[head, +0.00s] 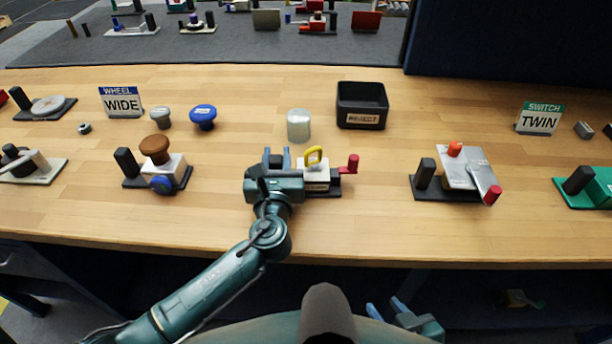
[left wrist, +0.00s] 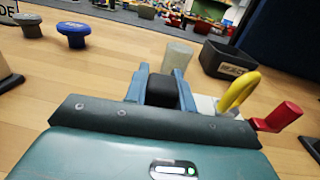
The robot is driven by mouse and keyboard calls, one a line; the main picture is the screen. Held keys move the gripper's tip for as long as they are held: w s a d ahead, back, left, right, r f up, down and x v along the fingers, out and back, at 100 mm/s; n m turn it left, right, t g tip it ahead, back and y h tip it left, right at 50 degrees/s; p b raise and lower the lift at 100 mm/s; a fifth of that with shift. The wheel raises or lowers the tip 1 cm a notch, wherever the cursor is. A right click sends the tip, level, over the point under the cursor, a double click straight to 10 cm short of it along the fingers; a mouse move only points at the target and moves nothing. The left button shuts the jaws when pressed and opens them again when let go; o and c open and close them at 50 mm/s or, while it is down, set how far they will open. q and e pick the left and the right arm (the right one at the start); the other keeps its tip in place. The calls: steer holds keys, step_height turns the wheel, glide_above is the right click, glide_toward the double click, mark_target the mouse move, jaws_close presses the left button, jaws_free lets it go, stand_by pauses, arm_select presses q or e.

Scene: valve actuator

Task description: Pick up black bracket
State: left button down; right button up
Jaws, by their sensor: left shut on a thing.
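My left gripper (head: 277,157) is at the left end of a small assembly in the middle of the table. Its blue fingers are shut on a black bracket (left wrist: 162,91), a block with a rounded top, seen between them in the left wrist view. In the head view the gripper hides most of it, and I cannot tell whether it touches the base. Beside it stands the assembly's white body (head: 315,178) with a yellow loop handle (head: 313,157) and a red knob (head: 352,163) on a dark base. My right gripper (head: 388,310) is low at the bottom edge, fingers apart, empty.
Behind stand a grey cylinder (head: 298,125) and a black bin (head: 361,105). Another assembly (head: 155,170) with a brown knob is to the left, and one with a grey plate (head: 468,170) to the right. Bare wood lies between them.

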arm_select(q)
steer(key=shift+r, duration=0.15)
step_height(320, 180, up, 8)
steer(key=r, duration=0.1)
steer(key=shift+f, duration=4.2)
steer(key=shift+f, duration=0.6)
arm_select(e)
steer(key=shift+o, duration=0.2)
